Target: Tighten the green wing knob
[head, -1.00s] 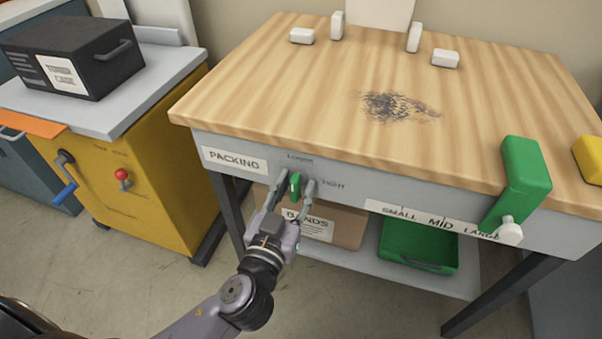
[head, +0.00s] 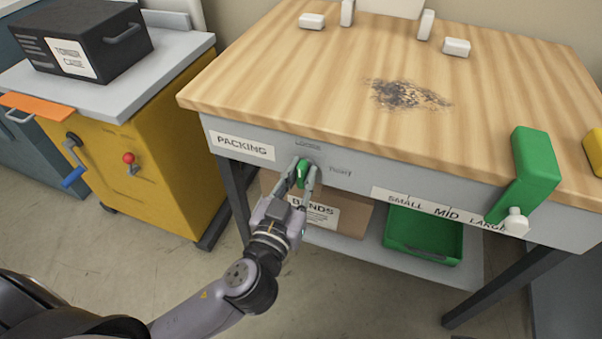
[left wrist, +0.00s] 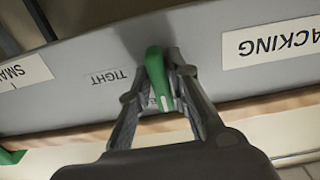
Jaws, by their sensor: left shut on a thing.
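The green wing knob (head: 303,170) sits on the grey front panel of the packing bench, between a small label above it and a TIGHT label (head: 340,172) to its right. My left gripper (head: 305,177) is shut on the knob, one finger on each side. In the left wrist view the knob (left wrist: 157,80) stands between the fingers (left wrist: 160,92), with a white mark on its face. That view is upside down, so TIGHT (left wrist: 108,77) reads inverted on the left. My right gripper is not in view.
The wooden bench top (head: 290,80) overhangs the panel. A green block with a white knob (head: 515,222) hangs at the front right edge. A BANDS box (head: 325,212) and green bin (head: 425,235) sit on the shelf below. A yellow cabinet (head: 150,165) stands left.

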